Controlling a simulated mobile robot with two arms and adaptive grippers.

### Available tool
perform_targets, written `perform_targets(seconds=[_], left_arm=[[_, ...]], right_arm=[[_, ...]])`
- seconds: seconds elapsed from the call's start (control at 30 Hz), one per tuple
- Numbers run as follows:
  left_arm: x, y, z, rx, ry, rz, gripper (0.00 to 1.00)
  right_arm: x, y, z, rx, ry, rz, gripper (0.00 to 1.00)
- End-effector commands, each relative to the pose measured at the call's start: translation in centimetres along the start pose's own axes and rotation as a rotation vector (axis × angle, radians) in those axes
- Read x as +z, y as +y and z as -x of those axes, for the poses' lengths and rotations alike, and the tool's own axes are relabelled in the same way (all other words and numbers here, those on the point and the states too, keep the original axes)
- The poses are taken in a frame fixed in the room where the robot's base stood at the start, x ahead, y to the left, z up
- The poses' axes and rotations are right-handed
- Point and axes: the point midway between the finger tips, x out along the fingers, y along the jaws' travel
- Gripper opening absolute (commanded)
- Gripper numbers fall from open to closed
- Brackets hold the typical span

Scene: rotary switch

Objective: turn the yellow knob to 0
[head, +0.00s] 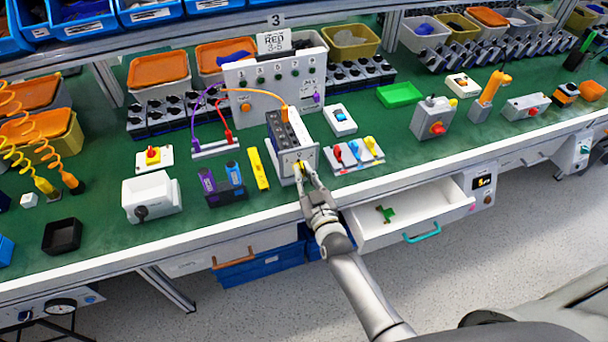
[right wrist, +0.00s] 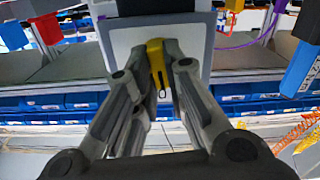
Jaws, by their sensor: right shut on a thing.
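The yellow knob (head: 299,166) is on the front face of a grey box (head: 288,172) near the front edge of the green workbench. My right gripper (head: 306,180) reaches it from the front and is shut on it. In the right wrist view the yellow knob (right wrist: 156,65) sits between the two fingers of my right gripper (right wrist: 158,85), against a pale panel (right wrist: 125,50). The fingers hide part of the knob and the marks around it, so I cannot read its setting. My left gripper is not in view.
A yellow block (head: 257,168) and a purple-and-blue holder (head: 222,186) stand on the left. Below the bench an open drawer (head: 455,203) juts out right of my arm.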

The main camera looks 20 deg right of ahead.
Motion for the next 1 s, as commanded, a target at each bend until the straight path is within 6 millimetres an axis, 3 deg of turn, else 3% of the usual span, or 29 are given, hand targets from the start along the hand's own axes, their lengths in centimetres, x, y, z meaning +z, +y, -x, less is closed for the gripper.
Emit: perform_targets(seconds=[0.3,0.8,0.83,1.0], left_arm=[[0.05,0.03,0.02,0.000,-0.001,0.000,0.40],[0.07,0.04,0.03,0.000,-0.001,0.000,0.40],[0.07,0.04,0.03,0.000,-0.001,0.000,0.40],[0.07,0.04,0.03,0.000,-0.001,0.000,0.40]], right_arm=[[0.05,0.01,0.02,-0.001,-0.001,-0.117,0.00],[0.06,0.02,0.02,-0.001,-0.001,-0.137,0.00],[0.06,0.02,0.02,-0.001,-0.001,-0.137,0.14],[0.05,0.03,0.02,0.000,-0.001,-0.136,0.34]])
